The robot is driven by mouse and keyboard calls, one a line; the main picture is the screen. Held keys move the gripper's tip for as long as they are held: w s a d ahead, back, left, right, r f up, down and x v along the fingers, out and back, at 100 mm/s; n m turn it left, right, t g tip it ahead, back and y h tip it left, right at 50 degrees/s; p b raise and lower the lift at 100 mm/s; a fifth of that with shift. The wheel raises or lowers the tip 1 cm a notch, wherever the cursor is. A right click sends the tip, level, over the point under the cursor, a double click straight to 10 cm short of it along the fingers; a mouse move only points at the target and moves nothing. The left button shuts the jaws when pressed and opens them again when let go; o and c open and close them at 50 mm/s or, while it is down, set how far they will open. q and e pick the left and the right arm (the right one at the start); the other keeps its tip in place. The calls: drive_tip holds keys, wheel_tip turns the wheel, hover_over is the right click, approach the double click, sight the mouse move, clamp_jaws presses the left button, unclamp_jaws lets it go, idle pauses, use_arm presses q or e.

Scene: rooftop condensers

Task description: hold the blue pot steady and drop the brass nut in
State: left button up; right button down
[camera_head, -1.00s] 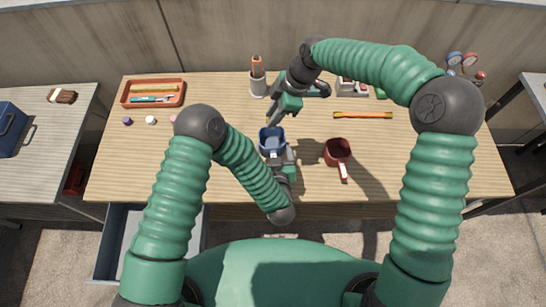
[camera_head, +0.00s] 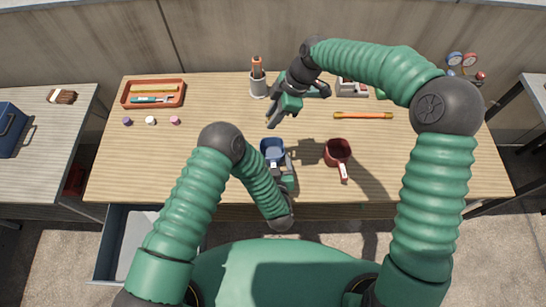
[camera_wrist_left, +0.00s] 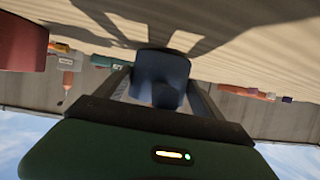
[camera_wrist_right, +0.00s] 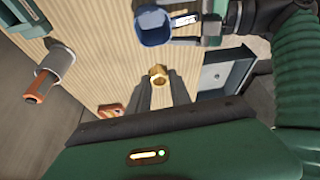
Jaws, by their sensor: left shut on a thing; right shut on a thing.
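The blue pot (camera_head: 273,147) is over the near middle of the table, with its open top facing up. It also shows in the left wrist view (camera_wrist_left: 160,72) and the right wrist view (camera_wrist_right: 153,28). My left gripper (camera_head: 278,166) is shut on the pot's handle side, nearest me. I cannot tell whether the pot touches the table. My right gripper (camera_head: 270,123) points down just beyond the pot's far rim. It is shut on the brass nut (camera_wrist_right: 158,74), which shows at its fingertips in the right wrist view. The nut is too small to make out in the head view.
A tool cup (camera_head: 258,86) and an orange-handled tool (camera_head: 362,115) are at the back. The table's left front is clear.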

use_arm(q)
drive_tip(key=shift+f, duration=0.1)
idle(0.3)
drive_tip(key=shift+f, duration=0.25)
drive_tip(key=o, duration=1.7)
drive_tip(key=c, duration=1.1)
use_arm(e)
wheel_tip(320, 180, down, 12)
drive_tip(key=shift+r, duration=0.2)
